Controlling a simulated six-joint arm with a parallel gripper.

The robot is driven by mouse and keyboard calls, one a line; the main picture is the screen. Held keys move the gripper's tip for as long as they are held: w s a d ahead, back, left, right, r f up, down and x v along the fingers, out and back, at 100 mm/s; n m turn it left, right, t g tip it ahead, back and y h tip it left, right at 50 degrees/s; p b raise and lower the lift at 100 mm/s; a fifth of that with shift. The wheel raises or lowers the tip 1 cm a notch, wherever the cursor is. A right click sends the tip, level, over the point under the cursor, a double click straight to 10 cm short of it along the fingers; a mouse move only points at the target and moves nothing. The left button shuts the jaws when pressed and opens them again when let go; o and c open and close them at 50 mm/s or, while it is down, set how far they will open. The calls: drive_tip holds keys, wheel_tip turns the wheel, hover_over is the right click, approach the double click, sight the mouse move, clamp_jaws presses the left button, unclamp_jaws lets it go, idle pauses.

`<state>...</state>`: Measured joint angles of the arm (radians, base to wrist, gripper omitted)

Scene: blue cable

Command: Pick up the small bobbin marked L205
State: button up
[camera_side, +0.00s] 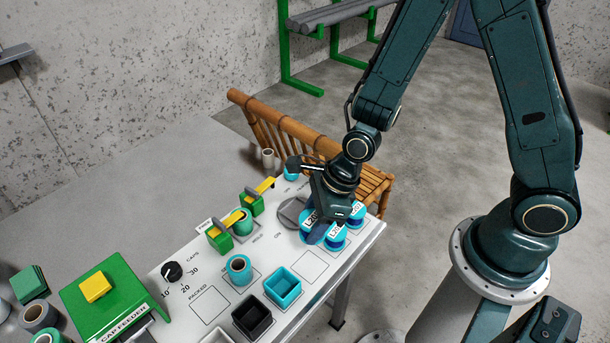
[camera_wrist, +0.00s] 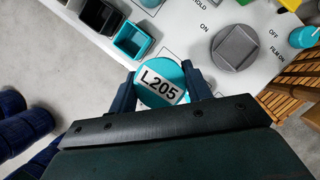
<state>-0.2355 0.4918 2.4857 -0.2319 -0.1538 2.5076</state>
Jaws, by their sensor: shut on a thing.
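The small bobbin marked L205 (camera_wrist: 161,84) has a turquoise round end with a white label, and its print reads clearly in the wrist view. My gripper (camera_wrist: 159,78) is shut on it, with one dark finger on each side. In the side view my gripper (camera_side: 325,217) is low at the right end of the white work table. A cluster of blue-wound bobbins with turquoise ends (camera_side: 335,238) is there, partly hidden by the fingers. Their labels cannot be read fully from the side. Whether the held bobbin touches anything below is hidden.
The white table (camera_side: 208,305) carries a turquoise bin (camera_side: 282,287), a black bin (camera_side: 252,317), a standing turquoise bobbin (camera_side: 239,269) and green clamps with yellow levers (camera_side: 226,230). A grey fixture (camera_wrist: 234,47) is near the grip. A bamboo bench (camera_side: 290,135) stands behind.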

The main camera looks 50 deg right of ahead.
sight(312, 218)
drive_tip(key=shift+r, duration=3.5)
drive_tip(key=shift+w, duration=0.1)
